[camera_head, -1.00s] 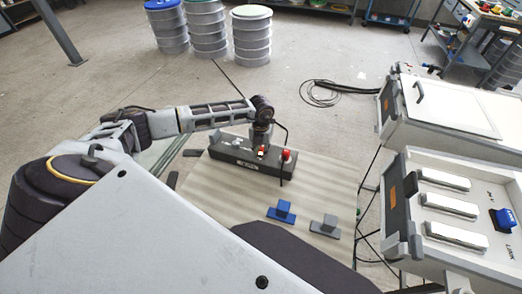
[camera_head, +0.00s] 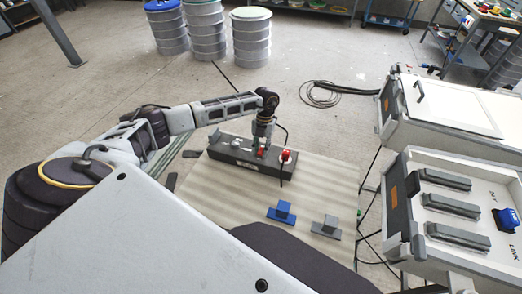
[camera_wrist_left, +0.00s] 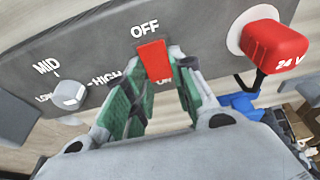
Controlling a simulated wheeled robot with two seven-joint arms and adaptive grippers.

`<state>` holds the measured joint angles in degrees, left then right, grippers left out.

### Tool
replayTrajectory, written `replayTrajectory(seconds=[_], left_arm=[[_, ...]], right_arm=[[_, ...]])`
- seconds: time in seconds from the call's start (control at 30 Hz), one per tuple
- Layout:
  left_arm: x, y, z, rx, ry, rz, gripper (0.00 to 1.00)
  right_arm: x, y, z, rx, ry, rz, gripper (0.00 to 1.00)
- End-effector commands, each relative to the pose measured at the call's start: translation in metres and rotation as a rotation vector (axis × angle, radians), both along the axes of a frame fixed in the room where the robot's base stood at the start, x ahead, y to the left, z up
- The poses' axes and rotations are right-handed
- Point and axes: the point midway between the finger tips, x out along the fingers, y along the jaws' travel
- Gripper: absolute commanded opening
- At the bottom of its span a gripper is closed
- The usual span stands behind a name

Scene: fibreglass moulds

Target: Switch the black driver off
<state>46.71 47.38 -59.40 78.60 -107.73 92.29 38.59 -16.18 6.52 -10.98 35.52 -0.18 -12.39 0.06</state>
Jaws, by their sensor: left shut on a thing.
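The black driver (camera_head: 228,153) is a long dark box lying on the pale striped board (camera_head: 335,185). In the left wrist view, its dark face (camera_wrist_left: 200,40) carries a red rocker switch (camera_wrist_left: 154,60). The switch's red tab reaches up to the word OFF; the lettering below is partly hidden. My left gripper (camera_wrist_left: 160,85) is shut on this switch, with a green-padded finger on either side. In the head view, my left gripper (camera_head: 262,146) is above the driver. My right gripper is not in view.
A grey MID/HIGH knob (camera_wrist_left: 69,94) and a red 24 V plug (camera_wrist_left: 272,44) flank the switch. A blue block (camera_head: 281,211) and a grey block (camera_head: 327,226) stand on the board. At right is a white case with grey strips (camera_head: 446,180) and a blue LINK plug (camera_head: 509,217).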

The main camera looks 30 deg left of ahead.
Motion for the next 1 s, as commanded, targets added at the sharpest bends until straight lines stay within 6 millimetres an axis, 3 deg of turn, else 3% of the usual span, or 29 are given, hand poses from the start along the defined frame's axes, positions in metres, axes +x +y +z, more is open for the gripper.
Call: replayTrajectory(seconds=[0.37,0.4,0.53,0.8,1.0], left_arm=[[0.000,0.000,0.001,-0.002,0.010,0.000,0.01],[0.000,0.000,0.001,-0.002,0.010,0.000,0.30],[0.000,0.000,0.001,-0.002,0.010,0.000,0.46],[0.000,0.000,0.000,-0.004,0.009,-0.001,0.46],[0.002,0.000,0.005,-0.003,0.008,-0.001,0.46]], right_arm=[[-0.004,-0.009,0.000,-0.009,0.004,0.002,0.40],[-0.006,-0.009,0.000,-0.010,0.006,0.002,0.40],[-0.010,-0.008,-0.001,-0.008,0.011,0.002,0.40],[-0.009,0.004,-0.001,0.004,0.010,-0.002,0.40],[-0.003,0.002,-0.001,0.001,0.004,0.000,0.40]])
